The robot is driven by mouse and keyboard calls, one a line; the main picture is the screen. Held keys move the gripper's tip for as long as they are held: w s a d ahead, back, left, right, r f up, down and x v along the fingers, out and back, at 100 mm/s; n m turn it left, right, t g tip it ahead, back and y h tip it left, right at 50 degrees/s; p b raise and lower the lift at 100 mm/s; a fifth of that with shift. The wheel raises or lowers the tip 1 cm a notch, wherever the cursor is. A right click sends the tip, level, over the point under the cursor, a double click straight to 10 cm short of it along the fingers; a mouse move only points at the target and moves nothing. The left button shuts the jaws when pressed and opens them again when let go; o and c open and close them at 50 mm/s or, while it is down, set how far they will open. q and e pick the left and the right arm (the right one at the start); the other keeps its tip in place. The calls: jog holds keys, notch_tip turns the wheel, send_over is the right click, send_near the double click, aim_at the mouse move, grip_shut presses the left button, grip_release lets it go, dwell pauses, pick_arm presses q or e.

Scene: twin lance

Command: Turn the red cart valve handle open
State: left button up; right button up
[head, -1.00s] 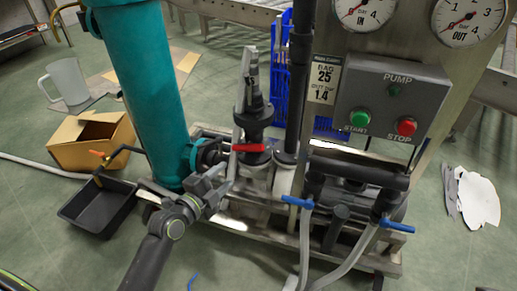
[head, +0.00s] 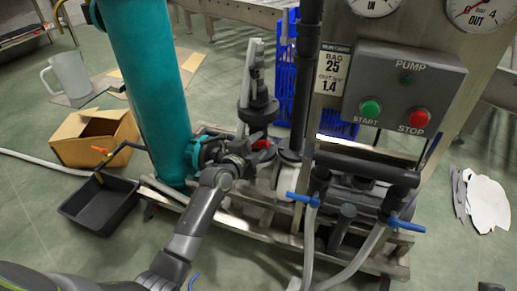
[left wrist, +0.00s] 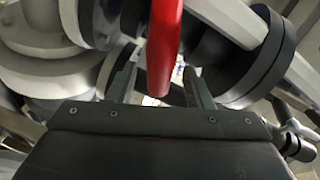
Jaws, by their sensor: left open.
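The red valve handle (head: 262,144) is on the dark-flanged valve of the cart, right of the teal column, and my gripper partly hides it in the head view. In the left wrist view the red handle (left wrist: 164,50) runs down from the top edge, with its end between my fingers. My left gripper (head: 258,153) is at the handle, coming from the lower left. Its two fingers, also in the left wrist view (left wrist: 162,88), are open on either side of the handle. I cannot tell whether either finger touches it. My right gripper is not in view.
Dark round flanges (left wrist: 245,60) and pipes crowd close around the left gripper. The teal column (head: 145,85) stands just left. Two blue-handled valves (head: 303,199) are at the front right. A black tray (head: 100,207) and cardboard box (head: 92,140) lie on the floor at left.

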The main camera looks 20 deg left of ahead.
pick_arm(q)
jog(key=c, duration=1)
